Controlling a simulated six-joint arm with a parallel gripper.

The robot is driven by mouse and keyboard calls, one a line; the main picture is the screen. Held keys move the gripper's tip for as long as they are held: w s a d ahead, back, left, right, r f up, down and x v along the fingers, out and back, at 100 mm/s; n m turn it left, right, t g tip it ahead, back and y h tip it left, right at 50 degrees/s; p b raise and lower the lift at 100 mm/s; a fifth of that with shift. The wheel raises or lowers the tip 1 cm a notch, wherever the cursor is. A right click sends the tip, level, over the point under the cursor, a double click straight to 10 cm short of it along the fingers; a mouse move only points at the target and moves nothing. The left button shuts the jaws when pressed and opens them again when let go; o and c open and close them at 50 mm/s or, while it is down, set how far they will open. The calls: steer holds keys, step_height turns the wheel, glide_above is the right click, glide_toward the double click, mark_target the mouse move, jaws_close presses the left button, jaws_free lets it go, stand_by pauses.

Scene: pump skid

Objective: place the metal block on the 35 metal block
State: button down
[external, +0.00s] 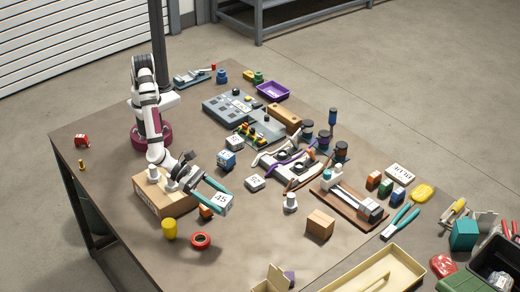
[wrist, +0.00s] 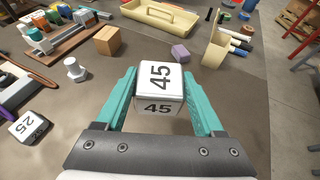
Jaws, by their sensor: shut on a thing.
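My gripper (external: 214,197) is shut on a white metal block marked 45 (external: 224,204), with one teal finger on each side of it. In the wrist view, the 45 block (wrist: 158,88) sits between my fingertips and appears held above the table. A similar white block (external: 255,183) lies on the table to the right; in the wrist view, this block (wrist: 27,127) appears to read 25. Another whitish block (external: 234,142) stands farther back, its number too small to read. I cannot make out a block marked 35.
A cardboard box (external: 165,195) stands beside my arm. A white fitting (external: 290,202) and a brown box (external: 320,223) lie right.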

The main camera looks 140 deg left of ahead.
steer(key=s+a+r+n+g+y, duration=0.1)
steer(key=s+a+n+g+y, duration=0.75)
steer(key=s+a, duration=0.6)
steer(key=s+a+n+g+h, duration=0.1)
steer(key=s+a+n+g, duration=0.1)
steer(key=s+n+g, duration=0.45)
steer(key=s+a+n+g, duration=0.2)
steer(key=s+a+n, duration=0.1)
steer(key=s, duration=0.7)
glide_above(234, 140)
steer(key=shift+g, duration=0.4)
steer(key=f, duration=0.5)
steer(key=shift+d+f, duration=0.25)
steer(key=shift+f, duration=0.15)
steer(key=shift+a+f, duration=0.2)
steer(key=shift+f, duration=1.9)
steer(key=shift+f, duration=0.1)
